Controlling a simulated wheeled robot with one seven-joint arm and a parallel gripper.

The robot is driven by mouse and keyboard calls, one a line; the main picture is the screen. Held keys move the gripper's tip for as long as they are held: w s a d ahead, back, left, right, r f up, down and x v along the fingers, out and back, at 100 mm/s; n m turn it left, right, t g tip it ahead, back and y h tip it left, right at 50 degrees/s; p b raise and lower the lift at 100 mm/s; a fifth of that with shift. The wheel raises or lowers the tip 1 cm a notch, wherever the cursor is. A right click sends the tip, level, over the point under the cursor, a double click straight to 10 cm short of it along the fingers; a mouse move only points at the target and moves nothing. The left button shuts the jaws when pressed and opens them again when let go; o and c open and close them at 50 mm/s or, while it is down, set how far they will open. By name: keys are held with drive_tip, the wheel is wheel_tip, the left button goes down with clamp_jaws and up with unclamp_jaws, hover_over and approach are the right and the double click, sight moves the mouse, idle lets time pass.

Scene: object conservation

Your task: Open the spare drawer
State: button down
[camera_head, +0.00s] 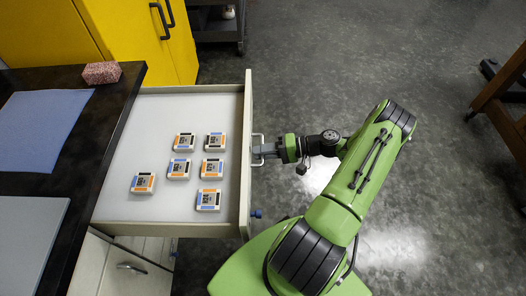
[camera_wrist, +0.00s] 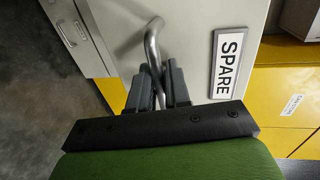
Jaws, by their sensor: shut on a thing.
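The spare drawer (camera_head: 120,170) is pulled out from under the dark counter in the head view. Its pale floor holds several small square items with orange, blue and black edges (camera_head: 209,199). In the wrist view its front (camera_wrist: 198,25) carries a label reading SPARE (camera_wrist: 229,62). The bent metal handle (camera_wrist: 151,40) runs down between my gripper's fingers (camera_wrist: 159,85), which are shut on it. In the head view my gripper (camera_head: 265,150) meets the handle (camera_head: 257,139) at the drawer front, with my green arm reaching from the lower right.
The dark counter (camera_head: 118,98) at the left bears a blue cloth (camera_head: 40,128), a grey-blue board (camera_head: 28,235) and a speckled reddish block (camera_head: 101,73). A yellow cabinet (camera_head: 125,35) stands behind. A wooden-legged table (camera_head: 497,105) is at the right edge. The floor between is clear.

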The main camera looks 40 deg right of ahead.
drive_tip(key=c, duration=1.3)
unclamp_jaws()
drive_tip(key=shift+c, duration=0.2)
drive_tip(key=shift+d, duration=0.1)
drive_tip(key=p+v, duration=0.1)
drive_tip(key=v, duration=1.4)
drive_tip(key=shift+s+d, duration=0.2)
drive_tip(key=shift+d, duration=0.05)
